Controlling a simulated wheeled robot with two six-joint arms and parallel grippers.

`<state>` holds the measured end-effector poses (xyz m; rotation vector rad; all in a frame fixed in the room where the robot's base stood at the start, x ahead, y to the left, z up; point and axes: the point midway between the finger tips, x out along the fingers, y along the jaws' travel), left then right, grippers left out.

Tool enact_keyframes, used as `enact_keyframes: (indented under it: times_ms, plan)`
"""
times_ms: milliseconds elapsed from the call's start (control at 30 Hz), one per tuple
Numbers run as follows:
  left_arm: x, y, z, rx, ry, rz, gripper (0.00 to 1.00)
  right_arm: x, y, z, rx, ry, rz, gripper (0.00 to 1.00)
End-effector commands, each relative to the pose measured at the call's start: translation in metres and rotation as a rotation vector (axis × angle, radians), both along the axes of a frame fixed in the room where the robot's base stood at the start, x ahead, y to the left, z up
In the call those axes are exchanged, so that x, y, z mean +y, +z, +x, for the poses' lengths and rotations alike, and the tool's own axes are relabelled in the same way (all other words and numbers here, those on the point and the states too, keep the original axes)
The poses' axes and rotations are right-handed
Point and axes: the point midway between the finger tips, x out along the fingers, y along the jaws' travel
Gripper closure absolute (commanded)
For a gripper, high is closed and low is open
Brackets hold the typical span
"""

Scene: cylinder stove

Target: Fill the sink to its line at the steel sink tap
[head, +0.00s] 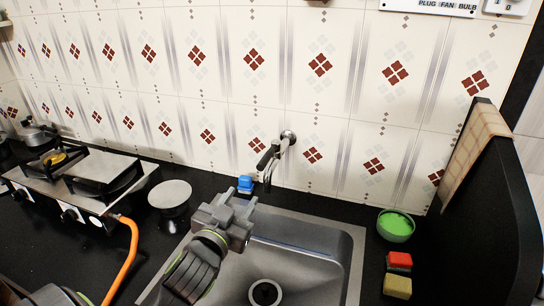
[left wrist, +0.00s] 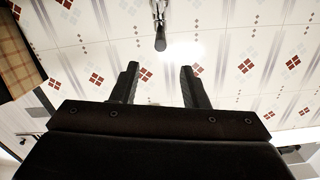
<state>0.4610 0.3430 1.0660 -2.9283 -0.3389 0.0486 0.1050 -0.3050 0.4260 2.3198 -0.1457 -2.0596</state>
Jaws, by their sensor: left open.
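The steel sink (head: 358,255) is set in the black counter, and its drain shows in the bare basin floor. My left gripper (head: 239,197) is over the sink's back left part, left of and nearer than the tap. In the left wrist view its two fingers (left wrist: 158,68) are apart and empty, with the tap beyond them.
A blue object (head: 245,183) sits behind the gripper. A round grey-topped item (head: 170,194) and a stove (head: 80,183) with an orange hose (head: 128,255) lie left. A green bowl (head: 395,224), a red sponge (head: 399,261), a yellow sponge (head: 397,286) and a dark upright panel (head: 490,205) are right.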

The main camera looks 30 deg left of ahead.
Motion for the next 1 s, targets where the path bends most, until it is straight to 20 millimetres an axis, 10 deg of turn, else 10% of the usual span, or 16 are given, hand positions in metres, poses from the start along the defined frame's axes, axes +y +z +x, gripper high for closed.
enact_keyframes:
  times_ms: [400,1000]
  plan:
    - [0.015,0.002,0.062,-0.002,0.001,0.001,0.59,-0.001,0.012,-0.035,0.049,-0.01,-0.001,0.64]
    - [0.037,-0.001,0.156,0.0,0.001,0.0,0.59,-0.001,0.028,-0.011,0.014,-0.002,-0.001,0.64]
